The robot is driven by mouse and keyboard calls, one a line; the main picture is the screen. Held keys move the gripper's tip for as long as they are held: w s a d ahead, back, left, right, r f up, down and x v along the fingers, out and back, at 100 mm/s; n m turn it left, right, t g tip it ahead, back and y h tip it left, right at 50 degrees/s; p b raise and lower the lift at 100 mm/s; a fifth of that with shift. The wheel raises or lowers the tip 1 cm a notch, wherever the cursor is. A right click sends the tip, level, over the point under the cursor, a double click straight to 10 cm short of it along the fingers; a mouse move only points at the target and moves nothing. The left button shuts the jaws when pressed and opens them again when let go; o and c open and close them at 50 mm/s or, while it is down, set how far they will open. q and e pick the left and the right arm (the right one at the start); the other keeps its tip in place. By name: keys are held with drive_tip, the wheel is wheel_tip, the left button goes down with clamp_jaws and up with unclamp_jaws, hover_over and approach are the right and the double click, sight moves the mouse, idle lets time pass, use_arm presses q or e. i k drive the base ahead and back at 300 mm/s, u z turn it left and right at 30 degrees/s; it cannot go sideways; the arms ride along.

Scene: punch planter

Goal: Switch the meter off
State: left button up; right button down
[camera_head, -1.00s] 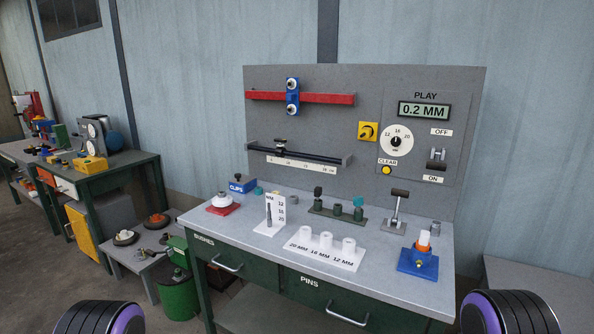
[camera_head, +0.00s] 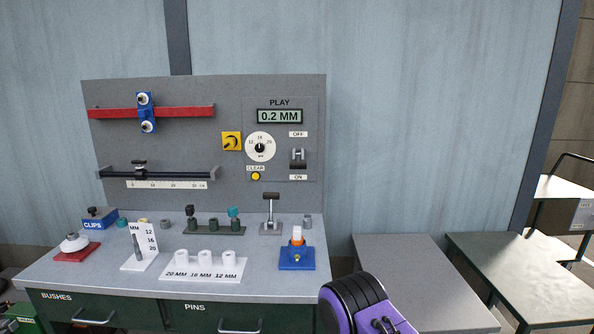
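The meter panel (camera_head: 307,150) is on the right part of the grey backboard. Its PLAY display (camera_head: 279,116) reads 0.2 MM. Its toggle switch (camera_head: 298,157) sits between the OFF label (camera_head: 298,134) above and the ON label (camera_head: 298,178) below. I cannot tell for sure which way the lever is set. A round dial (camera_head: 261,147) marked 12, 16, 20 and a yellow CLEAR button (camera_head: 256,176) are to the left of the switch. A purple and black part of my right arm shows at the bottom, in front of the bench. Neither gripper's fingers are in view.
On the bench top (camera_head: 340,267) stand a blue fixture (camera_head: 297,258) with an orange and white piece, a lever stand (camera_head: 270,215), a white bush block (camera_head: 203,266) and a blue clips box (camera_head: 97,219). Low grey tables (camera_head: 400,255) stand to the right.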

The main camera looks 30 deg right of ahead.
sight(298, 165)
drive_tip(key=u, duration=2.45)
drive_tip(key=k, duration=1.45)
drive_tip(key=z, duration=2.15)
drive_tip(key=i, duration=0.5)
